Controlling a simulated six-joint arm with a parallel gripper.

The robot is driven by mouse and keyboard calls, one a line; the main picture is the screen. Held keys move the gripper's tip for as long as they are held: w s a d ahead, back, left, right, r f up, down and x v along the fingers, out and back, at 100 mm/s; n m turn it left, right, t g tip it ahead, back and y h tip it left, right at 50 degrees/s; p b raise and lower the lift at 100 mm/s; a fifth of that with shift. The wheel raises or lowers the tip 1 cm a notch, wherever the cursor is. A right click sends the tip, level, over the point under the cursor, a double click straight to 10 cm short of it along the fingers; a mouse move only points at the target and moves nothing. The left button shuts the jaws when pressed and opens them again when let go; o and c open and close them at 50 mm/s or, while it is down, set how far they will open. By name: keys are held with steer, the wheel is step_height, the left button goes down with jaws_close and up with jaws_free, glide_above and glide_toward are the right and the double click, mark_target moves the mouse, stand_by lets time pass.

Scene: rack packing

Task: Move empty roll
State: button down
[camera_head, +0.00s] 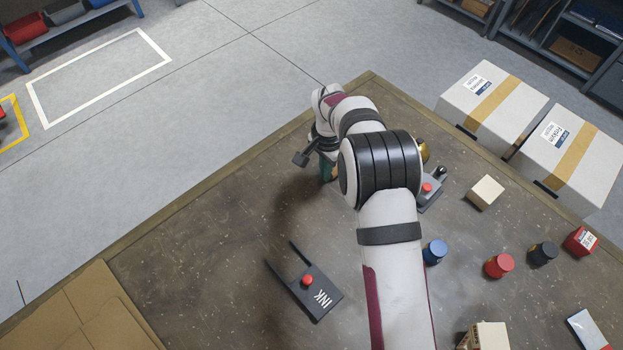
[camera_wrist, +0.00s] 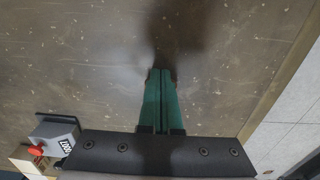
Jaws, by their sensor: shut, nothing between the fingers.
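My gripper (camera_wrist: 161,75) has green fingers pressed together with nothing between them, pointing down over bare brown tabletop in the wrist view. In the head view the green fingers (camera_head: 327,173) show partly below my wrist, near the table's far-left edge. I cannot make out an empty roll in either view. A rounded brass-coloured thing (camera_head: 424,151) is mostly hidden behind my arm, and I cannot tell what it is. My arm also hides a strip of the table.
An INK stand (camera_head: 325,301) with a red button and a grey device (camera_head: 430,190) stand on the table. Blue (camera_head: 435,251), red (camera_head: 499,265) and black (camera_head: 543,253) jars stand right of my arm. Large cartons (camera_head: 490,100) flank the right edge.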

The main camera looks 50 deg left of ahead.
stand_by(0.3)
steer(key=s, duration=0.3)
steer(key=shift+s, duration=0.15)
step_height(320, 180, up, 10)
steer(key=w+d+r+m, duration=0.1)
steer(key=d+r, duration=0.4)
steer(key=d, duration=0.5)
steer(key=w+d+r+m, duration=0.1)
steer(key=w+d+r, duration=0.1)
steer(key=d+r, duration=0.6)
steer(key=s+d+m+y, duration=0.1)
steer(key=s+d, duration=0.3)
steer(key=d, duration=0.4)
steer(key=s+d+m, duration=0.1)
steer(key=s+d, duration=0.3)
steer(key=d, duration=0.4)
steer(key=s+d+f+m, duration=0.1)
steer(key=s+d, duration=0.3)
steer(key=s, duration=0.4)
steer(key=shift+s+d+f+m+y, duration=0.3)
steer(key=shift+f+y, duration=0.1)
steer(key=shift+f, duration=0.2)
